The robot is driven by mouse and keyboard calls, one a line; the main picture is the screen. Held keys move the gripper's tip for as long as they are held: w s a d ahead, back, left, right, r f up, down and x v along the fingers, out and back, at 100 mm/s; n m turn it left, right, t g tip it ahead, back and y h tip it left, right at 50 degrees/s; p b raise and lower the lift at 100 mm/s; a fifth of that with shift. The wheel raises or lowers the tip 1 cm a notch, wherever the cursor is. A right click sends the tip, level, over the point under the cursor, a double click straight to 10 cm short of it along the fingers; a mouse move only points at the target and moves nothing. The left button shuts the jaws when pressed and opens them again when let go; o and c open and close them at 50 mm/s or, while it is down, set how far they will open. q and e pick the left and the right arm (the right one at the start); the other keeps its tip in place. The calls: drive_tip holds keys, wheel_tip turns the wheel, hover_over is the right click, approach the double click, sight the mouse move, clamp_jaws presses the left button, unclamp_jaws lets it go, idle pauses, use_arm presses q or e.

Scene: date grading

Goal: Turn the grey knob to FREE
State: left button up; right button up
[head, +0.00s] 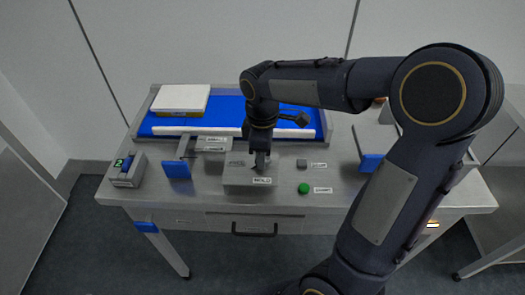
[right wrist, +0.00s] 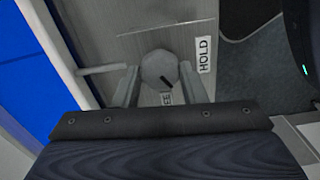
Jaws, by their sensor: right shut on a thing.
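The grey knob (right wrist: 158,70) is round, with a dark pointer mark on its face. In the right wrist view the mark points down and right, between the HOLD label (right wrist: 204,55) and the partly hidden FREE label (right wrist: 166,97), nearer FREE. My right gripper (right wrist: 159,80) is shut on the knob, one finger on each side. In the head view my right gripper (head: 261,164) reaches down onto the grey box (head: 236,179) that carries the knob; the gripper mostly hides the knob there. My left gripper is not in view.
A blue belt (head: 222,121) with a white box (head: 181,99) lies behind. A green button (head: 304,188) and a small grey block (head: 301,163) are right of the knob box. Blue paddles (head: 177,170) (head: 371,163) stand on both sides. A small device (head: 128,170) sits at the left edge.

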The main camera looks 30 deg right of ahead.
drive_tip(key=m, duration=0.6)
drive_tip(key=shift+m, duration=0.3)
idle(0.4)
drive_tip(key=o, duration=1)
drive_tip(key=shift+r, duration=0.1)
wheel_tip(320, 180, up, 8)
drive_tip(key=shift+f, duration=0.15)
drive_tip(key=s+a+f+m+t+y, duration=0.2)
drive_tip(key=s+m, duration=0.1)
drive_tip(key=s, duration=0.5)
drive_tip(key=s+a+f+m+t+y, duration=0.1)
drive_tip(key=s+a+f+m+t, duration=0.1)
drive_tip(key=s, duration=0.7)
drive_tip(key=shift+f+m+t+y, duration=0.15)
drive_tip(key=shift+m+t+y, duration=0.3)
drive_tip(key=shift+t, duration=0.35)
